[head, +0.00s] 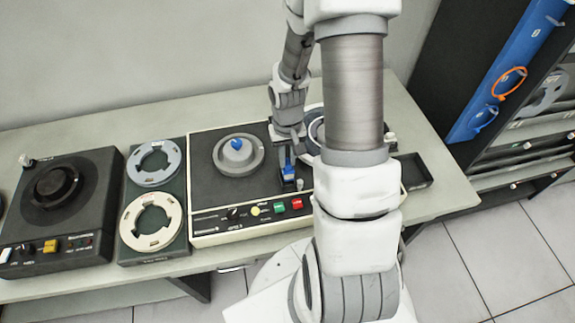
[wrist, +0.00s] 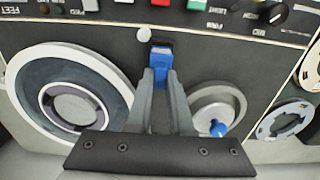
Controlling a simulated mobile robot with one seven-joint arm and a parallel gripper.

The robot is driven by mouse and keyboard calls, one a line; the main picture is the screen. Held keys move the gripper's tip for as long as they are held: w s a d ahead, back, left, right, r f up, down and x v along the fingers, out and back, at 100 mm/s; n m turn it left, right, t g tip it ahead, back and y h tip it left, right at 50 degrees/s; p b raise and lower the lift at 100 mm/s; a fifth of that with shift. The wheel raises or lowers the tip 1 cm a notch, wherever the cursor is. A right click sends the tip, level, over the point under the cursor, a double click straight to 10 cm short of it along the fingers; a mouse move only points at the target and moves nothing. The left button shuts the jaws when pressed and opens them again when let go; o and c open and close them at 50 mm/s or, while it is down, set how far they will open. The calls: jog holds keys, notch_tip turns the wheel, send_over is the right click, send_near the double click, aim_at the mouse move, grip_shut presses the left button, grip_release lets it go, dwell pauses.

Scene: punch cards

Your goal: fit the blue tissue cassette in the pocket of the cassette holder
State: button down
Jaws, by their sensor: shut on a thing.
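The blue tissue cassette (wrist: 161,60) is between the two grey fingertips of my gripper (wrist: 160,75), which is shut on it. In the head view the cassette (head: 288,170) shows as a small blue piece below my gripper (head: 286,155), over the right part of the middle machine. A dark piece that looks like the cassette holder (wrist: 161,44) lies at the cassette's far end in the wrist view. The cassette is at or over this holder. How deep it sits in the pocket, I cannot tell; my fingers and the cassette hide part of it.
The machine's deck (head: 210,185) carries a grey hub with a blue knob (head: 237,143) to the left of my gripper. A large white-rimmed reel (wrist: 75,95) is on the other side. Coloured buttons (head: 280,207) line the front panel. A round pale knob (wrist: 144,35) stands close to the holder.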

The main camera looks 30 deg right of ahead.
jog(key=shift+r+p, duration=0.85)
jog(key=shift+r, duration=0.55)
